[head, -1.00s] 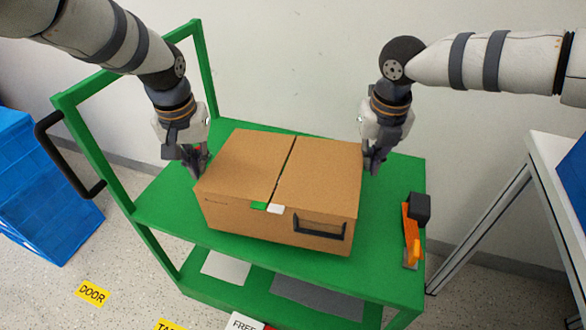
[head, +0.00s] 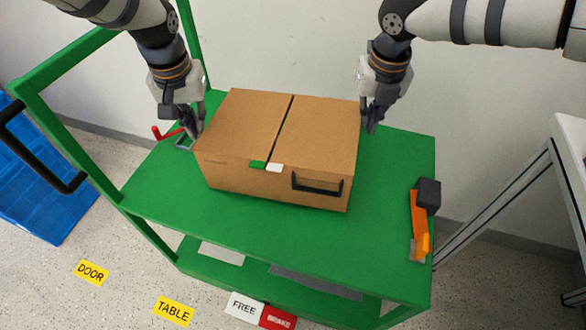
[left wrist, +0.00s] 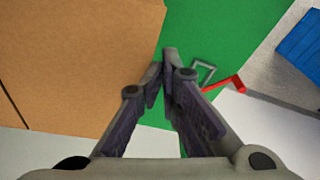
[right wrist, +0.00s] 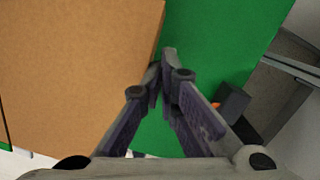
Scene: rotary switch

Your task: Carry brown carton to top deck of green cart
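The brown carton (head: 250,125) is upright over the top deck (head: 390,180) of the green cart, towards its wall side. I cannot tell whether its base rests fully on the deck. It has a dark handle (head: 317,184) and green and white tabs on its front. My left gripper (head: 195,132) points down at the carton's left side, and my right gripper (head: 369,128) at its right side. In both wrist views the fingers (left wrist: 161,75) (right wrist: 162,75) are together, with nothing between them, right beside the carton's edge. Whether they touch it is unclear.
An orange tool with a dark block (head: 420,225) lies on the deck's right end. A red-handled thing (head: 170,133) is beside my left gripper. The cart's handle frame (head: 60,85) rises at left. Blue crates (head: 45,205) stand left, and a white table (head: 570,150) right.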

